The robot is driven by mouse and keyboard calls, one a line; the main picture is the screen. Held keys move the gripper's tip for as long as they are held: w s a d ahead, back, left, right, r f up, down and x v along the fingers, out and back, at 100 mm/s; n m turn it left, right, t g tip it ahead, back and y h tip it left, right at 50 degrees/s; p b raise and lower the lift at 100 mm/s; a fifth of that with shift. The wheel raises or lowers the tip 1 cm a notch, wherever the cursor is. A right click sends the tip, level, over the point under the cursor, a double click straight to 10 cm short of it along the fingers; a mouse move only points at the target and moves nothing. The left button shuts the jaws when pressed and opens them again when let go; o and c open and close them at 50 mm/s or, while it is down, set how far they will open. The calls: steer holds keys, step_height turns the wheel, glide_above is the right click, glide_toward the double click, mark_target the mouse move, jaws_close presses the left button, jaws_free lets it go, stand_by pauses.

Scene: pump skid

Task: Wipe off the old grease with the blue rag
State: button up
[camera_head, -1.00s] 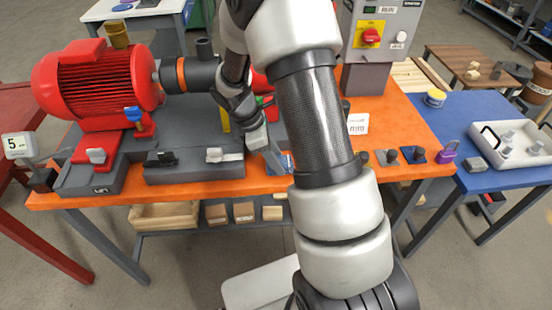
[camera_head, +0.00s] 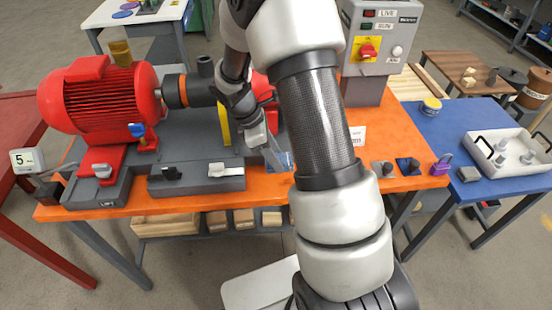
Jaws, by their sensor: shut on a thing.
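My gripper (camera_head: 274,158) points down over the front middle of the orange bench, right of the grey pump base. It is shut on what looks like the blue rag (camera_head: 286,161), a small blue patch at its fingertips partly hidden by my arm. I cannot tell whether the rag touches the bench. No old grease can be made out; my arm covers much of the pump side. The red motor (camera_head: 98,103) and its dark coupling (camera_head: 185,91) stand to the left on the grey base (camera_head: 195,145).
A grey control box (camera_head: 380,45) stands on the orange bench (camera_head: 395,130) behind right. Small grey parts (camera_head: 382,168) and a purple padlock (camera_head: 441,165) lie along its front right. A blue table (camera_head: 450,128) holds a white tray (camera_head: 517,155). A numbered display (camera_head: 27,161) stands far left.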

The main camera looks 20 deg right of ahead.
steer(key=shift+w+d+r, duration=0.3)
steer(key=shift+w+r, duration=0.3)
steer(key=shift+w, duration=0.2)
step_height(320, 180, up, 3)
steer(key=p, duration=0.2)
steer(key=shift+f+p, duration=0.2)
steer(key=shift+p, duration=0.15)
steer(key=shift+s+a+f, duration=0.1)
steer(key=shift+a+f, duration=0.05)
steer(key=shift+f, duration=0.05)
steer(key=shift+s, duration=0.1)
